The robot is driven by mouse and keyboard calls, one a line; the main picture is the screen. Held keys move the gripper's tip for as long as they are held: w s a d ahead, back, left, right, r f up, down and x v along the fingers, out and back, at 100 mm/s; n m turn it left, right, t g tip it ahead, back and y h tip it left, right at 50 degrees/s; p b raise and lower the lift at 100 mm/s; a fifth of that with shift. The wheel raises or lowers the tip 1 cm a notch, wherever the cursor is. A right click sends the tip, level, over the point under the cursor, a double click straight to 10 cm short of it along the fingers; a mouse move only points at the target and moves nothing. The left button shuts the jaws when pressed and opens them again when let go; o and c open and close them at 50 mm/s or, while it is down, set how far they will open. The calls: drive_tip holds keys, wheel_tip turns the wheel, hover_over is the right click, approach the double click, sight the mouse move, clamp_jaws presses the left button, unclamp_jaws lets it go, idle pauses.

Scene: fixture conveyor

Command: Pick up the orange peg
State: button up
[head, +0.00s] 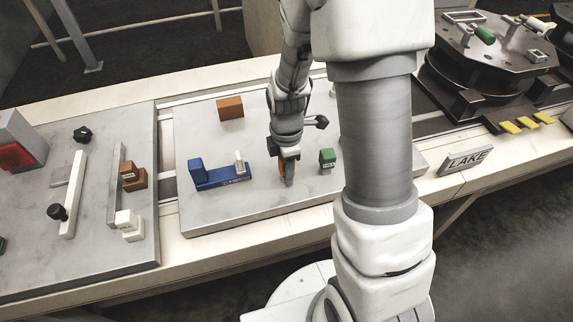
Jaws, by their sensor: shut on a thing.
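My gripper (288,178) points down over the middle grey plate, right of the blue fixture. It is shut on the orange peg (282,168), of which only a small orange sliver shows beside the fingers. The fingers hide the rest of the peg. I cannot tell whether the peg touches the plate.
The blue fixture (222,179) with a small white peg (239,162) stands left of my gripper. A green block (327,158) stands close on the right. A brown-orange block (230,107) lies behind. Bare plate (225,215) lies in front.

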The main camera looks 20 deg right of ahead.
clamp_jaws()
